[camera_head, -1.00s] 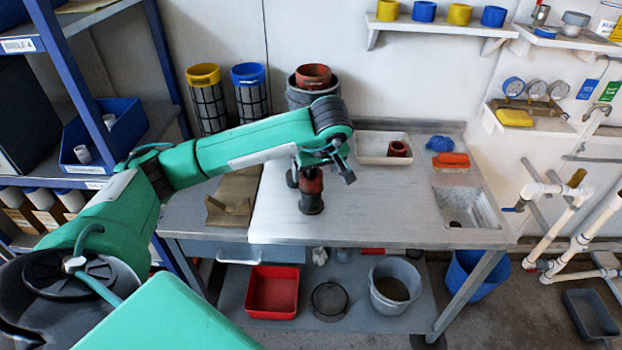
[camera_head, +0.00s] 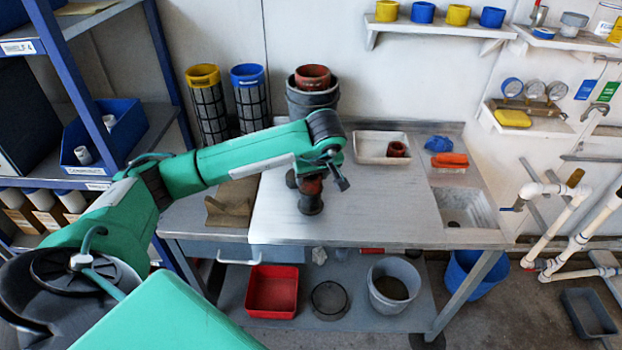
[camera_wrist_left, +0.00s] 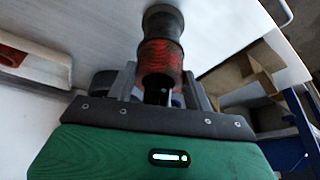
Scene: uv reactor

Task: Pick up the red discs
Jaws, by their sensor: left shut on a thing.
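A red disc (camera_head: 310,186), worn and ring-like, sits on a dark base (camera_head: 310,204) on the bench top. My left gripper (camera_head: 314,178) reaches down over it, shut on the red disc. The left wrist view shows the red piece (camera_wrist_left: 160,60) between the fingers (camera_wrist_left: 160,80), with the dark part (camera_wrist_left: 162,20) joined at its far end. Whether they are one piece, I cannot tell. Another red ring (camera_head: 312,74) rests on top of a grey bucket (camera_head: 313,97). A smaller red ring (camera_head: 397,149) sits in a white tray (camera_head: 372,158). My right gripper is not in view.
The steel bench (camera_head: 380,215) is clear around the held piece. A brown folded sheet (camera_head: 230,203) lies to its left. Yellow and blue mesh cylinders stand at the back. An orange block (camera_head: 450,160) and a sink (camera_head: 464,208) are at the right.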

